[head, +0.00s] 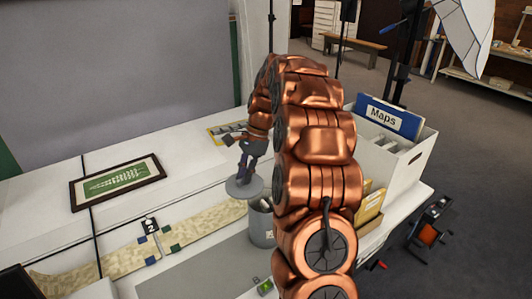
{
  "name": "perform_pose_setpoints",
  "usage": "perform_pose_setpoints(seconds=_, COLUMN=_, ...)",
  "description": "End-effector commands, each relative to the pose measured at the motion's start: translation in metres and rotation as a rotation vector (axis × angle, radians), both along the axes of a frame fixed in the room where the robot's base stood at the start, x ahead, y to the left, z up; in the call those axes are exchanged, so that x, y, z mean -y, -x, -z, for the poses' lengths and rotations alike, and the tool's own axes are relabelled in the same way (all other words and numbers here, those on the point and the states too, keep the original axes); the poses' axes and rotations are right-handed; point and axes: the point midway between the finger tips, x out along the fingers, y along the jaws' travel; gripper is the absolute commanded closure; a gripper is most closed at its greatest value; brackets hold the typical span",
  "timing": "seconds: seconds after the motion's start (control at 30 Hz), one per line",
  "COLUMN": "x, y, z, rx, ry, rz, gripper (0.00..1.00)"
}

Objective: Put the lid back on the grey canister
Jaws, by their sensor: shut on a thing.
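My gripper (246,172) points down near the middle of the table and is shut on the round grey lid (238,190). The lid is held roughly level by its top. The grey canister (262,232) stands upright on the table, just below and to the right of the lid in the head view. Its mouth shows open at the upper left, with the lid overlapping close to it. My copper-coloured arm hides the canister's right side. I cannot tell the exact height gap between the lid and the rim.
A framed green leaf picture (117,183) lies at the left. A long pale scroll (95,256) lies weighted in front. The white table behind the lid is mostly clear.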

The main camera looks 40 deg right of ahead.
Motion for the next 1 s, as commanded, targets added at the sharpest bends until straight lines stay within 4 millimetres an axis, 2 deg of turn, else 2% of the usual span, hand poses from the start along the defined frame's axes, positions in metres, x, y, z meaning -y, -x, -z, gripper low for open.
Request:
perform_pose_setpoints(seconds=0.03, x=0.009, y=0.013, z=-0.017, rx=-0.004, ry=-0.005, rz=0.042, gripper=1.0)
perform_pose_setpoints(seconds=0.2, x=0.03, y=0.041, z=-0.029, rx=-0.004, ry=-0.004, rz=0.144, gripper=1.0)
perform_pose_setpoints(seconds=0.3, x=0.036, y=0.05, z=-0.032, rx=-0.003, ry=-0.004, rz=0.177, gripper=1.0)
perform_pose_setpoints(seconds=0.67, x=0.039, y=0.054, z=-0.022, rx=-0.002, ry=-0.003, rz=0.196, gripper=1.0)
perform_pose_setpoints(seconds=1.0, x=0.038, y=0.055, z=0.002, rx=-0.005, ry=-0.006, rz=0.195, gripper=1.0)
